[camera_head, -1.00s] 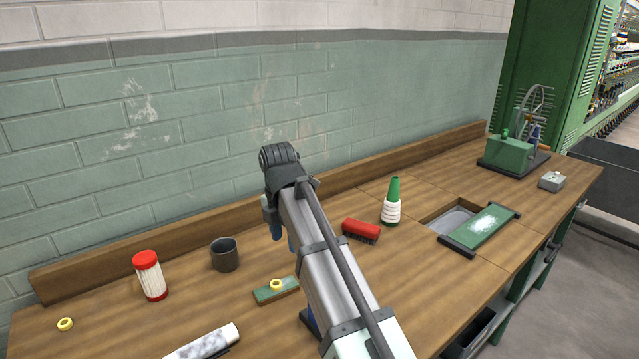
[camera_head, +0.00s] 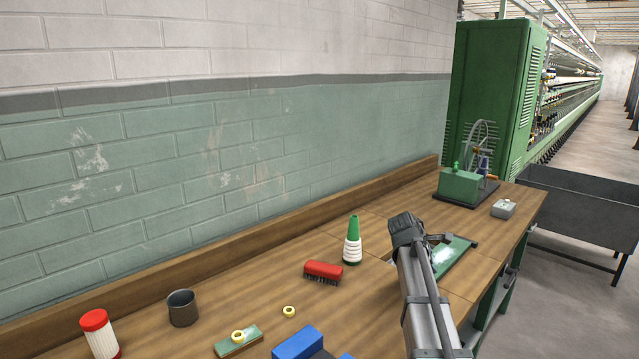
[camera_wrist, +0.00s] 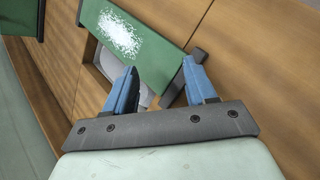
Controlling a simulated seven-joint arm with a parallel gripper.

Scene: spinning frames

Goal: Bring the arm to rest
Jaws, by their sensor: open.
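My arm (camera_head: 425,300) reaches in from the bottom right and stands over the right part of the wooden bench. Its end covers part of a green board with white powder (camera_head: 447,259). In the head view my fingers are hidden behind the arm. In the wrist view my gripper (camera_wrist: 160,73) has two blue fingers set apart with nothing between them. They point toward the green board (camera_wrist: 150,25) and a recess with a grey inside (camera_wrist: 108,66). I cannot tell how high they are above it.
A green-and-white cone (camera_head: 352,242) and a red brush (camera_head: 323,271) stand left of the arm. A blue box (camera_head: 297,343), yellow ring (camera_head: 289,312), green block (camera_head: 238,341), dark cup (camera_head: 182,308) and red-capped jar (camera_head: 98,333) are farther left. A green machine (camera_head: 462,186) stands beyond.

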